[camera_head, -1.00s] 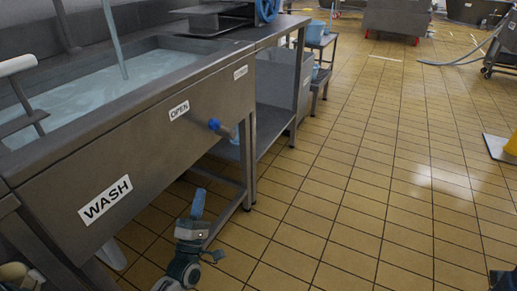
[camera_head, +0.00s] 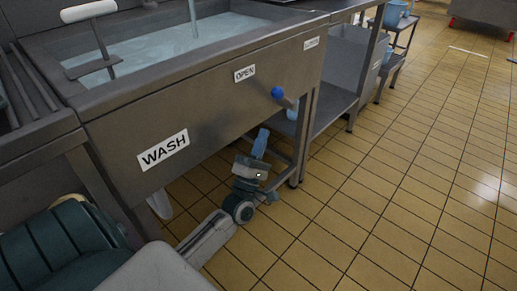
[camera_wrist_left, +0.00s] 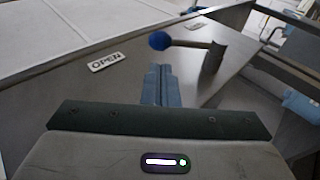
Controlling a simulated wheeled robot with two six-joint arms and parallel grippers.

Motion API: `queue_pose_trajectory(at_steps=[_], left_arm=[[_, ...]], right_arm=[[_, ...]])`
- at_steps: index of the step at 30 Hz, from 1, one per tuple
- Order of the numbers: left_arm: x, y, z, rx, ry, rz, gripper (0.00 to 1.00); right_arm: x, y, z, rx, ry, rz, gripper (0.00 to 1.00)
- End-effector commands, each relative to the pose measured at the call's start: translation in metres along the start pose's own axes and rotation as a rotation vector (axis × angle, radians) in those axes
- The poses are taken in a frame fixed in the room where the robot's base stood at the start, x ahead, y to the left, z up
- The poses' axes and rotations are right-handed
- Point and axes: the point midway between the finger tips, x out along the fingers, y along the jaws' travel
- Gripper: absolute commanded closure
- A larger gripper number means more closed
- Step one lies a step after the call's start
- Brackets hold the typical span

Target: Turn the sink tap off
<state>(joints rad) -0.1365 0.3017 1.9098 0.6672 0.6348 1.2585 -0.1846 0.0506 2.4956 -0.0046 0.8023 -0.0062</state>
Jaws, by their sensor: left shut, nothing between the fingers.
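The tap is a lever with a blue knob (camera_head: 278,93) on the front wall of the metal wash sink (camera_head: 215,100). In the left wrist view the blue knob (camera_wrist_left: 159,41) sits at the left end of the lever, on the side of the OPEN label (camera_wrist_left: 106,61). A stream of water (camera_head: 194,18) falls into the basin. My left gripper (camera_head: 261,140) is shut and empty, below the knob in the head view and apart from it. Its fingers (camera_wrist_left: 161,82) point toward the knob in the wrist view. My right gripper is not in view.
A second, small label (camera_head: 312,43) is right of the tap; its text is too small to read. A white-handled tool (camera_head: 88,11) stands in the sink's left end. A sink leg (camera_head: 304,135) stands near my left gripper.

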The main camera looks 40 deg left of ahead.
Motion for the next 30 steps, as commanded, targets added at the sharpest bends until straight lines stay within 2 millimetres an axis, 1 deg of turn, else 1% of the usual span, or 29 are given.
queue_pose_trajectory(at_steps=[1,6,9,12,18,30], left_arm=[[0.013,0.001,0.000,0.000,-0.001,0.004,1.00],[0.048,0.001,0.000,0.000,-0.001,0.002,1.00],[0.063,0.000,0.000,0.000,-0.001,0.001,1.00],[0.074,0.000,0.000,0.001,0.000,0.001,1.00],[0.083,0.000,0.000,0.000,-0.001,-0.001,1.00],[0.083,0.000,0.000,0.001,0.000,-0.003,1.00]], right_arm=[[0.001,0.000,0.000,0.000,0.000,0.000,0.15],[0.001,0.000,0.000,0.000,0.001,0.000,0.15],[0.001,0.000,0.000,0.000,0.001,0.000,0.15],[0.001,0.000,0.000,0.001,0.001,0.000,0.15],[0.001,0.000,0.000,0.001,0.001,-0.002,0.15],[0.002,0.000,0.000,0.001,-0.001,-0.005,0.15]])
